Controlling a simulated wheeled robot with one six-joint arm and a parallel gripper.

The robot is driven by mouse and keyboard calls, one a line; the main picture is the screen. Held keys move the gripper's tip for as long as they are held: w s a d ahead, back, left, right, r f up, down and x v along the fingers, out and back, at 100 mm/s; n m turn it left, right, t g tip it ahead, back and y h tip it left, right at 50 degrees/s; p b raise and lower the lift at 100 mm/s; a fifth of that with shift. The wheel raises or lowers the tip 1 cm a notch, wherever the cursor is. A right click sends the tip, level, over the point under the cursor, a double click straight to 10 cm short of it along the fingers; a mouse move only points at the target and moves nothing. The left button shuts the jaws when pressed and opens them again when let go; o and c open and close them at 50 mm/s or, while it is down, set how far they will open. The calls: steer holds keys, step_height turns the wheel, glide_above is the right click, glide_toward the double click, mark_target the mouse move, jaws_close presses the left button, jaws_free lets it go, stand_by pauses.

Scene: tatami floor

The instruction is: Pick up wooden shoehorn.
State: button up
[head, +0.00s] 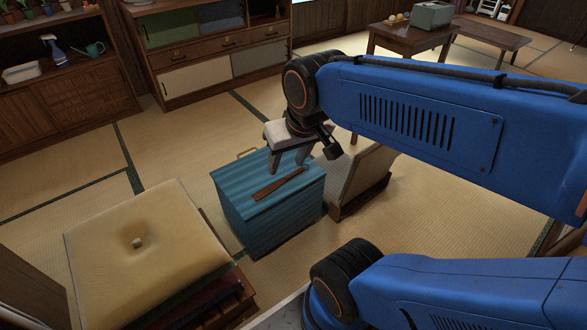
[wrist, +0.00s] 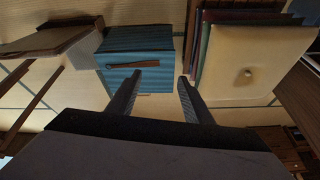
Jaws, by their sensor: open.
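The wooden shoehorn (head: 277,184) is a long, thin brown piece lying flat on the lid of a blue-teal box (head: 265,221). In the wrist view the shoehorn (wrist: 133,65) lies across the top of the box (wrist: 154,40), a little left of the space between the fingers. My gripper (head: 288,172) appears over the box in the head view, with its fingertips close to the shoehorn in the picture. In the wrist view my gripper (wrist: 159,80) is open with nothing between its fingers. I cannot tell the exact height of the fingertips above the lid.
A low wooden seat with a backrest (head: 362,180) stands close on the right. Cabinets (head: 215,55) line the back. Tatami floor (head: 185,140) is clear behind the box.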

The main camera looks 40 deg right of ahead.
steer(key=shift+o, duration=0.2)
steer(key=s, duration=0.1)
steer(key=s+n, duration=0.1)
steer(key=s, duration=0.1)
steer(key=shift+s+a+n+t, duration=0.1)
steer(key=shift+a+n+t, duration=0.2)
steer(key=shift+o, duration=0.3)
steer(key=w+d+m+g, duration=0.1)
steer(key=w+m, duration=0.3)
steer(key=w, duration=0.4)
steer(key=shift+w+d+f, duration=0.15)
steer(key=shift+d+f, duration=0.2)
steer(key=shift+f, duration=0.1)
steer(key=m+g, duration=0.4)
steer(key=m, duration=0.9)
glide_above(276, 184)
step_height(276, 184, down, 20)
step_height(276, 184, down, 17)
steer(key=shift+r, duration=0.2)
steer(key=c, duration=1.2)
steer(key=shift+r, duration=0.15)
